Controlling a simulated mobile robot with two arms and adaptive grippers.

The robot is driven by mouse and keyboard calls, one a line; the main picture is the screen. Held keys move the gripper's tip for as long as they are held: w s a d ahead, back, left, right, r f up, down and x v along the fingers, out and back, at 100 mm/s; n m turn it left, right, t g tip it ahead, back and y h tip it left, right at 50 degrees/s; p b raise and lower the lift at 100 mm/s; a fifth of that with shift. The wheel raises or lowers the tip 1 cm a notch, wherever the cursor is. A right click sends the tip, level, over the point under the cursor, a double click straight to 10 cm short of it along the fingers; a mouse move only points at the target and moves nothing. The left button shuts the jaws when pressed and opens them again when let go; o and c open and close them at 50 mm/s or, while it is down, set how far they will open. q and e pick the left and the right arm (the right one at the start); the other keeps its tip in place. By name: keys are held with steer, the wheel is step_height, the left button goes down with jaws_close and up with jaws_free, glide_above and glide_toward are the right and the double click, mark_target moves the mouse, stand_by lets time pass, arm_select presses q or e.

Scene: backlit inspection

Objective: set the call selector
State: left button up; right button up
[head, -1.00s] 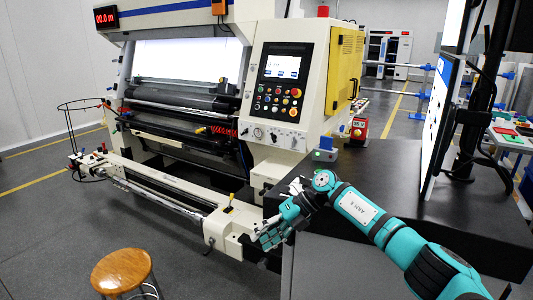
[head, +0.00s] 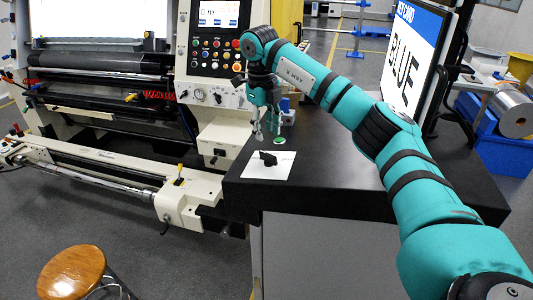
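The call selector is a black pointer knob (head: 268,158) on a white square plate (head: 258,170) lying on the black tabletop. Its nose points toward the upper left of the plate; small print by it is too small to read. My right gripper (head: 267,137) hangs fingers down just above and behind the knob, apart from it. Its grey fingers look spread, with nothing between them. A screen (head: 415,60) at the right shows "BLUE" in large black letters under a blue header. My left gripper is not in view.
The black table (head: 330,185) is clear to the right of the plate. A cream machine with a control panel (head: 215,45) stands behind left. A wooden stool (head: 73,272) is at lower left.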

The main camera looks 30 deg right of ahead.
mark_target(267, 154)
steer(key=f+p, duration=0.1)
steer(key=f, duration=0.4)
steer(key=shift+d+f, duration=0.15)
steer(key=shift+d, duration=0.05)
step_height(267, 154, down, 2)
steer(key=shift+f+p, duration=0.1)
steer(key=shift+p, duration=0.4)
steer(key=shift+w+d+f, duration=0.1)
steer(key=shift+f, duration=0.6)
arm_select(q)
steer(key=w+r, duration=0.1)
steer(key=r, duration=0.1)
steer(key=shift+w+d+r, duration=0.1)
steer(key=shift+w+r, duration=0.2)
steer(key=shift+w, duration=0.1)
arm_select(e)
jaws_close()
